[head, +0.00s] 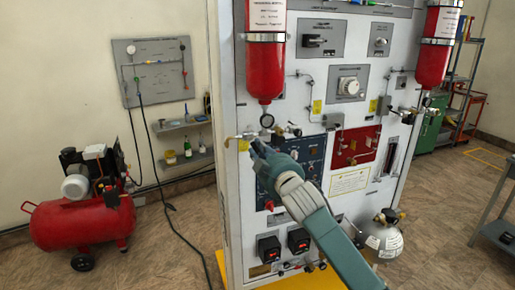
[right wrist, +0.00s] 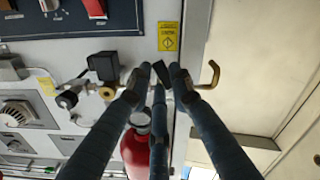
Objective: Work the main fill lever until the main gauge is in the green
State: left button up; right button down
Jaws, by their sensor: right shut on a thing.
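The main fill lever (right wrist: 160,72) seems to be the small dark piece between my right fingertips; the fingers hide most of it. My right gripper (head: 257,147) is shut on it at the left front of the panel, just below the main gauge (head: 267,120). In the right wrist view the gripper (right wrist: 163,76) reaches in from below. The gauge is a small round dial under the left red cylinder (head: 265,75); its needle and green zone are too small to read. A brass bent fitting (head: 232,138) sticks out beside the fingertips. My left gripper is out of view.
The white panel (head: 300,85) carries several valves, a blue panel (head: 290,160) and a red panel (head: 354,146). A second red cylinder (head: 437,50) hangs at right. A red compressor (head: 80,220) stands left on open floor, and a grey bottle (head: 384,238) stands low right.

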jog(key=shift+d+r+n+p, duration=0.2)
jog(key=shift+n+p, duration=0.1)
jog(key=shift+n, duration=0.3)
jog(key=c, duration=1.5)
grip_release()
jog(key=shift+c, duration=0.2)
jog(key=v, duration=1.2)
